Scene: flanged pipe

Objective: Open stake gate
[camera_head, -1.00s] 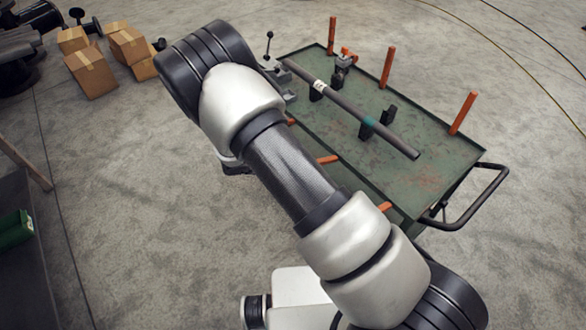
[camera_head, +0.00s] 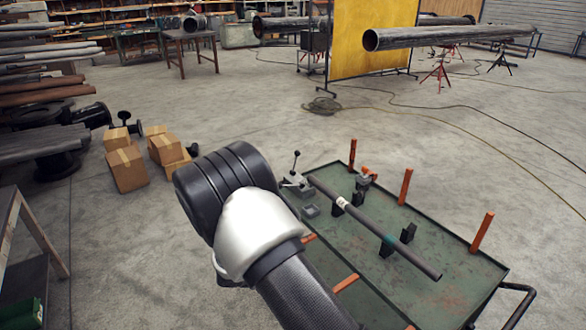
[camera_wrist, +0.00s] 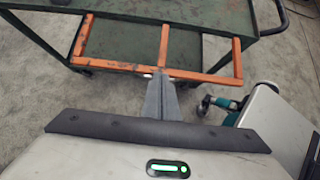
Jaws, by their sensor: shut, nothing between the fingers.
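The orange stake gate (camera_wrist: 163,45) shows in the wrist view as a long lower rail with several upright stakes, along the side of the green cart (camera_wrist: 100,33). My gripper (camera_wrist: 162,82) is shut and empty. Its fingertips appear just in front of the lower rail, near the middle stake; I cannot tell whether they touch it. In the head view, stubs of the gate's near-side stakes (camera_head: 345,283) show beside the cart top (camera_head: 440,290), and my arm hides the rest. My gripper is hidden there.
On the cart top lie a grey pipe (camera_head: 380,230) on black supports and a clamp (camera_head: 296,180). Orange stakes (camera_head: 405,187) stand along its far edge. Cardboard boxes (camera_head: 127,170) are on the floor at left.

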